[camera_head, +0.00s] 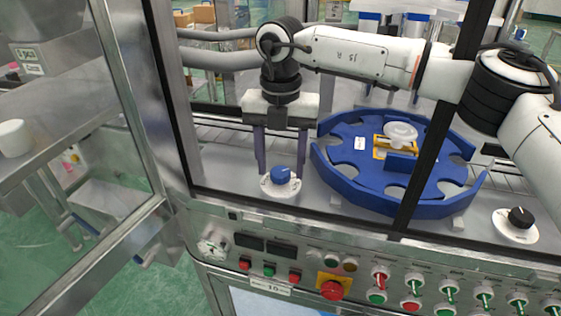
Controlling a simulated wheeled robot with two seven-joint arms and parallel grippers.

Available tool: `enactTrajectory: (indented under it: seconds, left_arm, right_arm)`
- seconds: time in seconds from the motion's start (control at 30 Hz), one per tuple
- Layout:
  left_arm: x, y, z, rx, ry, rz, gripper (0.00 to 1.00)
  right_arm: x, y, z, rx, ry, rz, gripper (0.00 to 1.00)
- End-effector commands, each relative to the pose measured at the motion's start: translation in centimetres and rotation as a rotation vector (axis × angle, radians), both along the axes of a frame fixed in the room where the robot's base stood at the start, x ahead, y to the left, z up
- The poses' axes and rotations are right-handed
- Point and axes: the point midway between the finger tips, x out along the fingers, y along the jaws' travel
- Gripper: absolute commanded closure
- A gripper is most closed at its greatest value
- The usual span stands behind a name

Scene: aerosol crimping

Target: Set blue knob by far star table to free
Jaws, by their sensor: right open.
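The blue knob (281,175) sits on a round white dial plate (270,188) on the machine deck, to the left of the blue star table (348,184). The knob's pointer setting is too small to read. My right gripper (280,168) reaches in from the right with its fingers pointing down. Its two dark fingers are apart, one to the left of the knob and one to the right, with the tips around the knob's height. I cannot tell whether either finger touches it. My left gripper is out of view.
A black knob (520,217) on a white plate stands at the right. A dark frame post (432,150) crosses in front of the star table. The front panel carries several buttons and a red emergency stop (335,289). A glass door (75,120) stands at the left.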

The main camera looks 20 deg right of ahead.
Motion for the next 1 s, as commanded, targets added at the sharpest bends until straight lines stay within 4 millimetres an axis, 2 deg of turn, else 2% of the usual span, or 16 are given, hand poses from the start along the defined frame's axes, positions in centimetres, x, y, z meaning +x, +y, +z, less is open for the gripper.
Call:
enactTrajectory:
  seconds: [0.13, 0.33, 0.5, 0.6, 1.0]
  left_arm:
    - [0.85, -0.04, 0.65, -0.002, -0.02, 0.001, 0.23]
    - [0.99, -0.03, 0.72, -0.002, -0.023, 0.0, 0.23]
    - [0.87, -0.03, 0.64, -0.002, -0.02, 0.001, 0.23]
    - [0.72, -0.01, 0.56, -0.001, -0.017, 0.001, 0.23]
    - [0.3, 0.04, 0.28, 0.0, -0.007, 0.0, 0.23]
  right_arm:
    - [0.0, -0.01, -0.49, 0.001, 0.0, 0.0, 0.49]
    - [0.0, 0.0, -0.5, 0.001, 0.0, 0.0, 0.49]
    - [0.0, 0.0, -0.48, 0.001, 0.0, 0.0, 0.78]
    - [0.0, 0.0, -0.46, 0.001, 0.0, 0.0, 0.91]
    - [0.01, 0.03, -0.42, 0.002, 0.001, 0.089, 0.9]
